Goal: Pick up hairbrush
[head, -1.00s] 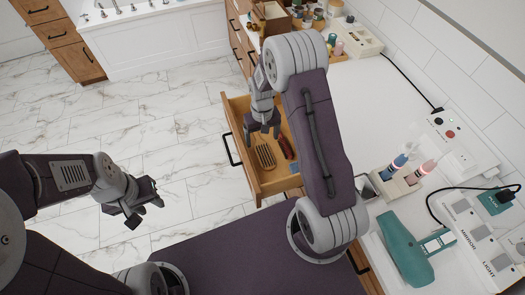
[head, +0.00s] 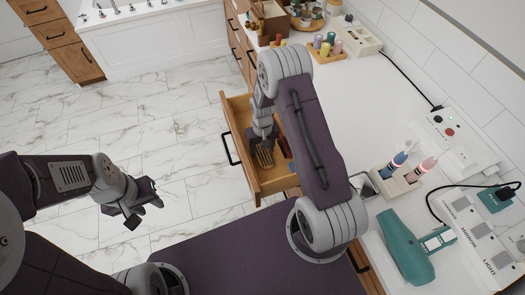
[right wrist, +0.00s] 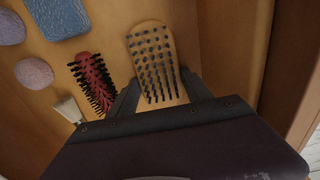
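The hairbrush, a wooden paddle brush with dark bristles, lies bristles up in the open drawer (head: 242,150). In the right wrist view its head (right wrist: 153,50) shows between my finger tips, and its lower end is hidden behind the gripper. It also shows in the head view (head: 265,157), just below the right gripper. My right gripper (right wrist: 160,92) is open, reaching down into the drawer with one finger on each side of the brush. I cannot tell if the fingers touch it. My left gripper (head: 142,207) is open and empty above the floor.
A red round brush (right wrist: 93,78) lies close beside the left finger. A pale bristled tool (right wrist: 70,108) and bluish and pinkish pads (right wrist: 58,15) lie further left. The drawer wall is close on the right. A teal hair dryer (head: 403,245) lies on the counter.

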